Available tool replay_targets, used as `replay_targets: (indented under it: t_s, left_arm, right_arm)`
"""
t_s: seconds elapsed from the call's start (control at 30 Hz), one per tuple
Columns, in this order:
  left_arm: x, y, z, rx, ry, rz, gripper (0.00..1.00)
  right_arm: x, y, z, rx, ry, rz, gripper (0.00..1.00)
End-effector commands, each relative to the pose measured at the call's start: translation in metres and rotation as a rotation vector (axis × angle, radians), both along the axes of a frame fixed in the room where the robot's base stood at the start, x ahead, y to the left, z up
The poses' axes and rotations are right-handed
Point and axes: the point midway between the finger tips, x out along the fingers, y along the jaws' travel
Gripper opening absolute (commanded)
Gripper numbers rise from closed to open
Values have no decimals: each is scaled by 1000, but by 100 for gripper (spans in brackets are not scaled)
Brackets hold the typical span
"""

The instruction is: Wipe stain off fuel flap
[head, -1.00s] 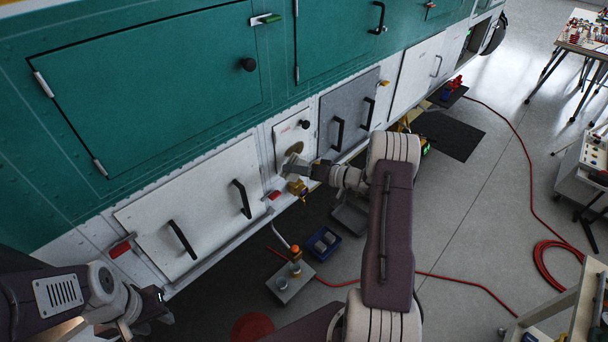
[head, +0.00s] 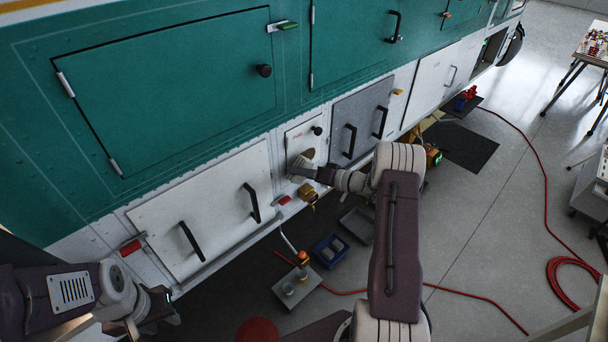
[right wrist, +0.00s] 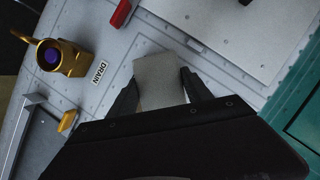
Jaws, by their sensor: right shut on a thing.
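My right gripper (head: 304,168) is at the flap's lower part, shut on a pale grey cloth or pad, which shows between the fingers in the right wrist view (right wrist: 158,80). I cannot tell whether the pad touches the surface. My left gripper (head: 165,303) is low at the left, away from the flap; its jaws are unclear.
A brass drain valve (right wrist: 62,58) sticks out just below the flap. Large panels with black handles (head: 215,210) flank it. A grey box (head: 296,287), a blue tray (head: 330,250) and a red hose (head: 470,292) lie on the floor.

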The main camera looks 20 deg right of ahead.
Motion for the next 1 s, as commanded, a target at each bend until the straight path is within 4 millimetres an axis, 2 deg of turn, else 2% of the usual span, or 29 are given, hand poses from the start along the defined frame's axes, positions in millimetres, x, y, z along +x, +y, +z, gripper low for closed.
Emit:
replay_targets:
  t_s: [0.87,1.0]
  left_arm:
    - [0,0,-14,0,0,0,36]
    - [0,0,-29,0,0,0,36]
  right_arm:
    - [16,5,0,0,0,0,25]
    - [19,-5,-5,-2,-4,-1,25]
